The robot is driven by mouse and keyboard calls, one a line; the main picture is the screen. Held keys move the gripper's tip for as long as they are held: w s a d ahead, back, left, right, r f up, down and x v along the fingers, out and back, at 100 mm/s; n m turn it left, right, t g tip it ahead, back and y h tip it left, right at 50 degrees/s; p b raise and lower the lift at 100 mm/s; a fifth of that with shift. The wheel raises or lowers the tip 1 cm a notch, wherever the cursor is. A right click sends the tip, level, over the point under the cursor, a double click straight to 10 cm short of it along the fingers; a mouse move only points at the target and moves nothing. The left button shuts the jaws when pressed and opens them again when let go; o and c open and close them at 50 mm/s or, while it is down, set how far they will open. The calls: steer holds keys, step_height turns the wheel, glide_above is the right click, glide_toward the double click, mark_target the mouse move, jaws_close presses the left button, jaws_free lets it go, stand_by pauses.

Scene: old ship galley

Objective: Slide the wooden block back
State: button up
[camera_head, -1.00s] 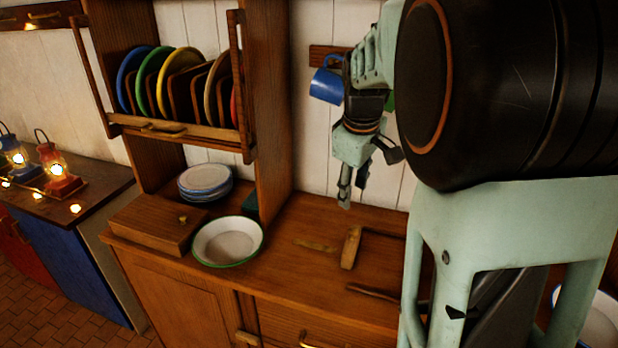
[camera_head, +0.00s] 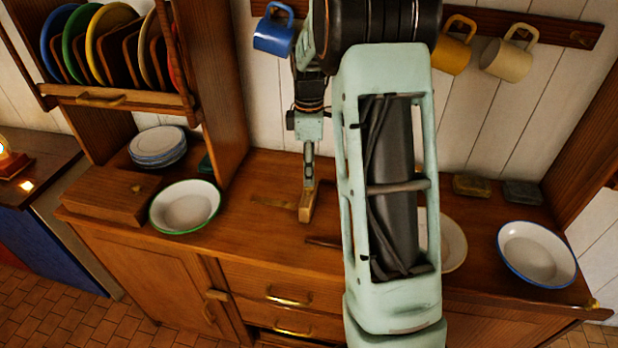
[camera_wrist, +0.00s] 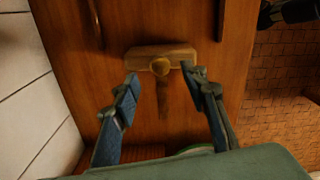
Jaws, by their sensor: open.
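The wooden block (camera_head: 305,207) lies on the brown counter, below my fingertips in the head view. In the wrist view the block (camera_wrist: 178,52) lies crosswise, with a round knob (camera_wrist: 160,67) on its near side. A narrow darker strip or slot (camera_head: 270,203) runs along the counter from the block towards the left. It also shows below the block in the wrist view (camera_wrist: 163,102). My gripper (camera_head: 309,182) is open and points down. In the wrist view its fingertips (camera_wrist: 160,74) stand on either side of the knob. I cannot tell whether they touch the block.
A green-rimmed bowl (camera_head: 186,206), stacked plates (camera_head: 158,146) and a wooden box (camera_head: 110,197) stand to the left. A dark bar (camera_head: 322,242) lies in front of the block. A blue-rimmed bowl (camera_head: 537,254) is at right. A blue mug (camera_head: 273,37) hangs behind my arm.

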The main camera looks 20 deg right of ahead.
mark_target(309, 196)
steer(key=shift+f, duration=2.05)
steer(key=shift+c, duration=0.5)
jaws_close()
